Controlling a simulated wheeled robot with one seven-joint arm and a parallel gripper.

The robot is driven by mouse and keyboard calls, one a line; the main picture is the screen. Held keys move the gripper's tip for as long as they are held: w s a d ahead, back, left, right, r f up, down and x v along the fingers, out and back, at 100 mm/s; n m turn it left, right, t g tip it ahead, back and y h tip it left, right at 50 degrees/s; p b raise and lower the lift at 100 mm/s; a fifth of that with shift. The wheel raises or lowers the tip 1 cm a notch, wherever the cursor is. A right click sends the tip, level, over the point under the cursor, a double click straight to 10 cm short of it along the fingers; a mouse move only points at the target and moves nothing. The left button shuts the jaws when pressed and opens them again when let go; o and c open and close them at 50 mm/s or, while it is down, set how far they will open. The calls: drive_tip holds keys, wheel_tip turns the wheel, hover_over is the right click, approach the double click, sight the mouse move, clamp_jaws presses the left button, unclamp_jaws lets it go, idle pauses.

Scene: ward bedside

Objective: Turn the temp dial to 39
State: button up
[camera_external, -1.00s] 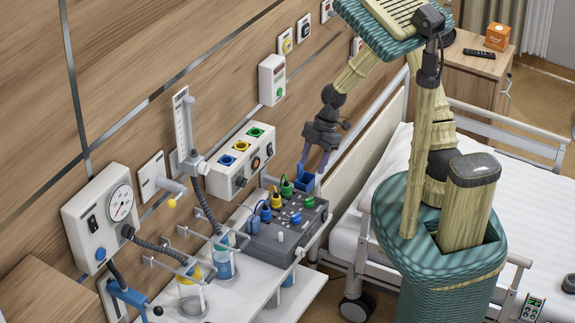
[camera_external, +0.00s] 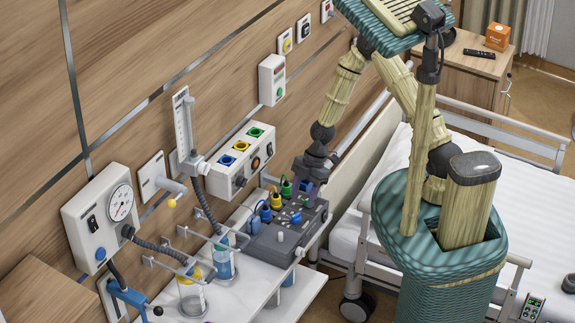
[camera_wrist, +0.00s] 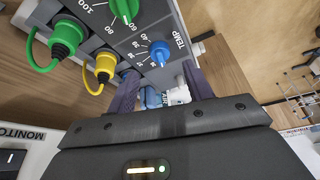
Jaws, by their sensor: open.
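The temp dial (camera_wrist: 159,52) is a small blue knob on the grey panel, beside the printed word TEMP, in the wrist view. Its scale numbers are small, and I cannot tell which one it points to. My gripper (camera_wrist: 160,80) is open, with a dark purple finger on each side below the dial; the dial stands clear ahead of the gap. In the external view my gripper (camera_external: 305,187) is low over the back of the grey control box (camera_external: 262,243). It hides part of the box there, and I cannot tell which blue knob is the temp dial.
A green dial (camera_wrist: 124,8) sits near the temp dial. Green (camera_wrist: 66,37) and yellow (camera_wrist: 105,66) cabled plugs stand to its left. The bed (camera_external: 535,205) is right of the box. A wall unit with coloured sockets (camera_external: 228,172) is behind it.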

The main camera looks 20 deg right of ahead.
sight(297, 214)
drive_tip(key=shift+p+x, duration=0.6)
drive_tip(key=shift+x, duration=2.45)
drive_tip(key=c, duration=1)
